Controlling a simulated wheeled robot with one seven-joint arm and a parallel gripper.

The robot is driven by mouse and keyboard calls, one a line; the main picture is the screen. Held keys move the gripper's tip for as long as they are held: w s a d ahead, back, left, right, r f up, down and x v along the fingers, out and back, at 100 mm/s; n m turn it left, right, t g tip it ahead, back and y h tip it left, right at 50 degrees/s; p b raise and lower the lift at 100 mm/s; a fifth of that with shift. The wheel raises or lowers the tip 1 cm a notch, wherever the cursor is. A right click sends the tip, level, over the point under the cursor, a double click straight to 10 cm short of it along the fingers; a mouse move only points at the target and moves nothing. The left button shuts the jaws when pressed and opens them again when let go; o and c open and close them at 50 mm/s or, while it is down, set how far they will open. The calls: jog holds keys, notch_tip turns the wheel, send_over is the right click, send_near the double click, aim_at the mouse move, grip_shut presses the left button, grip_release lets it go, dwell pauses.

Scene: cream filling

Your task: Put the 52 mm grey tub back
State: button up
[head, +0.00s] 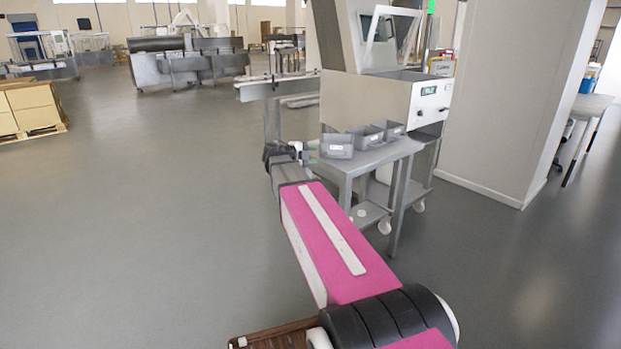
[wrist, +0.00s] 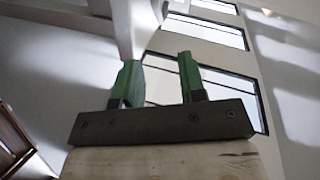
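Three grey tubs stand in a row on the grey cart (head: 375,160) in the head view: a near tub (head: 337,147), a middle tub (head: 366,136) and a far tub (head: 392,130). Each seems to have a pale label, too small to read, so I cannot tell which is the 52 mm one. My gripper (head: 310,154) is just left of the near tub; whether they touch is unclear. In the wrist view my gripper (wrist: 158,62) has its two green fingers apart with nothing between them. No tub shows in the wrist view.
A grey machine (head: 385,95) stands behind the cart. A broad pale pillar (head: 510,90) rises to the right. Stacked boxes (head: 30,107) on a pallet are at the far left. The floor left of my arm is clear. The wrist view shows windows (wrist: 205,35).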

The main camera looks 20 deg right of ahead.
jog(key=s+a+f+n+g+y, duration=0.1)
jog(key=s+a+f+n+y, duration=0.25)
jog(key=s+f+n, duration=0.45)
jog(key=s+a+f+n+g+y, duration=0.2)
jog(key=s+f+n+y, duration=0.3)
jog(key=f, duration=0.5)
jog(key=s+a+f+n+g+y, duration=0.1)
jog(key=s+a+f+n+y, duration=0.4)
jog(key=s+a+f+n, duration=0.4)
jog(key=s+a+n, duration=0.1)
jog(key=s+n, duration=0.2)
jog(key=n, duration=0.4)
jog(key=shift+a+f+g+y, duration=0.25)
jog(key=shift+f+g+y, duration=0.1)
jog(key=shift+f+g, duration=0.05)
jog(key=shift+w+a, duration=0.1)
